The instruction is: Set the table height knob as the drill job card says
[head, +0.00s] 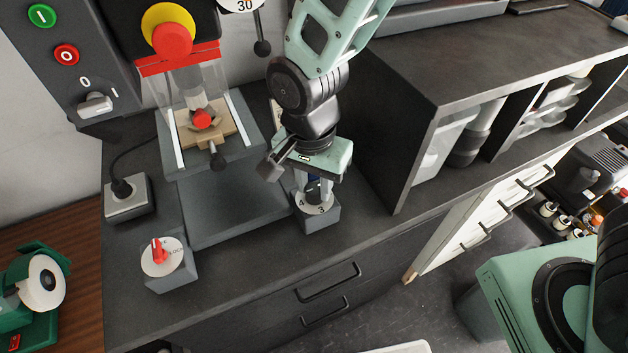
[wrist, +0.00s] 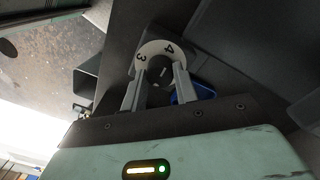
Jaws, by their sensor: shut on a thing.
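The table height knob is a black knob (wrist: 160,68) with a pale pointer line, on a round white dial (head: 316,206) atop a grey block (head: 318,222) right of the drill. The wrist view shows the figures 3 and 4 on the dial (wrist: 152,47); the pointer's exact setting is hard to read. My gripper (head: 313,187) points down at the dial, with one finger on each side of the knob. In the wrist view the fingers (wrist: 159,75) are shut on it. I cannot make out a readable drill job card.
The drill (head: 186,85) stands to the left, with a wooden piece (head: 222,133) beneath its guard. A red selector on a white dial marked LOCK (head: 162,257) sits at front left. A dark shelf unit (head: 400,130) stands close on the right. Bare bench (head: 250,272) lies in front.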

